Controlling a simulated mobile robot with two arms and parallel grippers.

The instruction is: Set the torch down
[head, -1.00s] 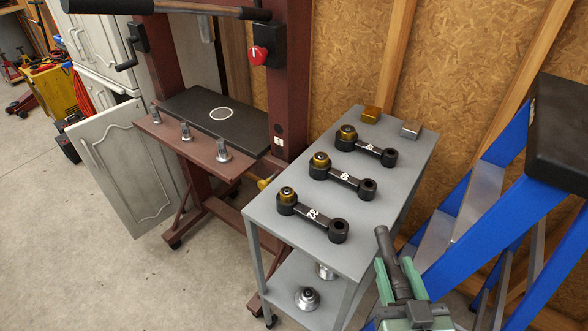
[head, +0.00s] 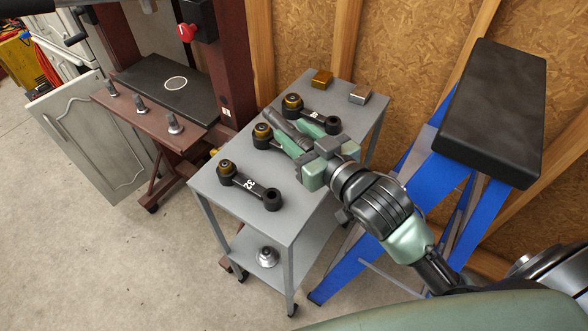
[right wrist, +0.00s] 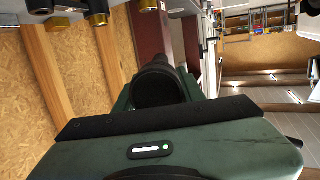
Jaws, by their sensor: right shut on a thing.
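The torch (head: 281,118) is a dark grey cylinder held between the green fingers of my right gripper (head: 295,132). It is over the grey cart top (head: 228,201), among the black link arms, and points toward the back left. I cannot tell whether it touches the cart. In the right wrist view the torch's dark round end (right wrist: 158,86) shows between the fingers. My right gripper and the torch partly hide the middle link arm (head: 262,134). My left gripper is not in view.
A front link arm (head: 247,184) and a back one (head: 312,113) lie on the cart. A brass block (head: 322,78) and a steel block (head: 360,95) sit at its back. A blue stepladder (head: 425,190) stands right, a maroon press (head: 235,60) left. The cart's front right corner is clear.

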